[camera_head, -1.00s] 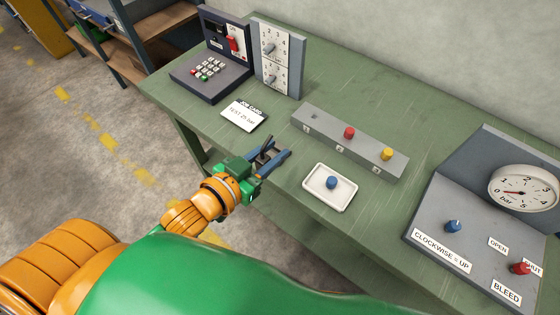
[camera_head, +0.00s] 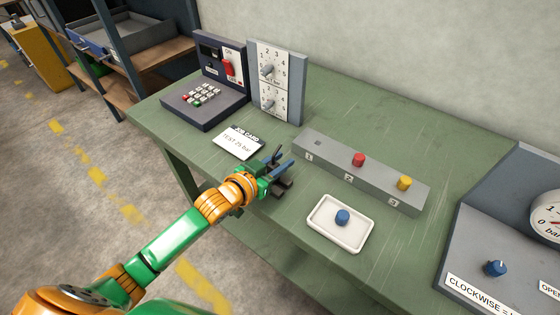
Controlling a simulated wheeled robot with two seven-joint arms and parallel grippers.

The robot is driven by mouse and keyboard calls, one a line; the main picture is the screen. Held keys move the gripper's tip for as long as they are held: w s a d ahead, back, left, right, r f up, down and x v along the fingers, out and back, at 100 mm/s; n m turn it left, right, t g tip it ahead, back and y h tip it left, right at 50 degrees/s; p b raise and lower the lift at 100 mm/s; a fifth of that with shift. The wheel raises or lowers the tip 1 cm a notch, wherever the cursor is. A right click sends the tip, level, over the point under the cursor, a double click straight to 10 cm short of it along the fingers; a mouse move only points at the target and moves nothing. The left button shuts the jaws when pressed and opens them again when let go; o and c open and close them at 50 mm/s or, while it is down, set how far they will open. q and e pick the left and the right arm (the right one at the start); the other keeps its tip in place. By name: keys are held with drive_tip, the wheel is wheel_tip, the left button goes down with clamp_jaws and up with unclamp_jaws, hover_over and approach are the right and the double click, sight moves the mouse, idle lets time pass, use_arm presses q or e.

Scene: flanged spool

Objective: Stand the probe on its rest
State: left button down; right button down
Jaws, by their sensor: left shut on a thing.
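My left gripper (camera_head: 280,172) is over the front part of the green table, right of the job card and left of the numbered block. It is shut on a slim dark piece (camera_head: 277,154) that sticks up between the fingers; I take this for the probe, but it is small and partly hidden. I cannot tell whether it touches the table. No rest for the probe can be made out clearly. My right gripper is not in view.
The grey block (camera_head: 330,163) has a red knob (camera_head: 359,159) at 2, a yellow knob (camera_head: 404,183) at 3 and nothing at 1. A white tray (camera_head: 326,233) holds a blue knob (camera_head: 342,217). The keypad unit (camera_head: 203,97), dial panel (camera_head: 278,80) and job card (camera_head: 238,143) stand left; the gauge console (camera_head: 500,235) is right.

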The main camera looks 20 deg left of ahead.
use_arm(q)
drive_tip(key=c, duration=0.6)
unclamp_jaws()
drive_tip(key=shift+f, duration=0.1)
drive_tip(key=shift+s+r, duration=0.1)
drive_tip(key=shift+r, duration=0.1)
drive_tip(key=v, duration=1.1)
drive_tip(key=shift+s+a+r, duration=0.15)
drive_tip(key=shift+s+r, duration=0.05)
drive_tip(key=shift+s, duration=0.15)
